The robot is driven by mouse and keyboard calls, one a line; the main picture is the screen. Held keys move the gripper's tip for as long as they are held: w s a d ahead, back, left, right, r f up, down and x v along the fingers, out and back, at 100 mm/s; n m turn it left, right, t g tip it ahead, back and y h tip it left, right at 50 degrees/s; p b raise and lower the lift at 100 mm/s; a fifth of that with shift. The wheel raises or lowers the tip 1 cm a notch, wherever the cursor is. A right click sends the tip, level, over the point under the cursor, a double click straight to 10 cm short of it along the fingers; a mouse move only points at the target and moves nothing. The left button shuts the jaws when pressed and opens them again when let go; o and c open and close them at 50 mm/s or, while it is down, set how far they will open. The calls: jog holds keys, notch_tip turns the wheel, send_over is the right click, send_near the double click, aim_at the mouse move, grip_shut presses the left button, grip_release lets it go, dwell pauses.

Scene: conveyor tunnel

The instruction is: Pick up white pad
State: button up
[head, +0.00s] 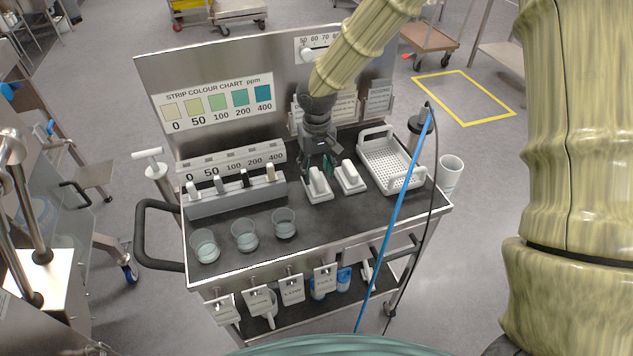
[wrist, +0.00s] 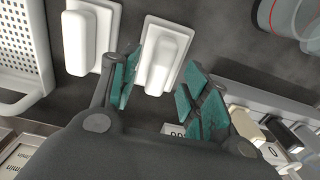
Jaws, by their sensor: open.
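Two white pads, each a flat base with a raised grip block, lie side by side on the dark cart top. The left pad (head: 318,186) is just in front of my gripper (head: 325,165); the right pad (head: 349,177) is beside the white basket. In the wrist view, the left pad (wrist: 164,57) shows between and beyond the green-padded fingers of my gripper (wrist: 160,88). The fingers are open and hold nothing. The right pad (wrist: 92,37) lies outside the left finger in that view. Contact between fingers and pad cannot be told.
A white perforated basket (head: 417,180) stands right of the pads. A grey slotted rack (head: 235,200) with upright blocks stands left, with clear cups (head: 245,236) in front. A blue rod (head: 395,220) crosses the cart's right side. The upright back panel (head: 220,65) bounds the rear.

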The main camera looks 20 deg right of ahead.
jog(key=shift+f, duration=1.25)
jog(key=shift+d, duration=0.1)
jog(key=shift+c, duration=0.2)
grip_shut()
jog(key=shift+r, duration=0.8)
notch_tip(320, 180, up, 2)
jog(key=shift+b, duration=0.45)
jog(key=s+a+b, duration=0.1)
jog(key=s+a, duration=0.1)
jog(key=s, duration=0.6)
jog(key=s+a+r+b, duration=0.1)
jog(key=s+b, duration=0.1)
jog(key=s, duration=0.5)
jog(key=shift+s+a+r, duration=0.25)
jog(key=shift+s+a, duration=0.1)
jog(key=shift+a, duration=0.05)
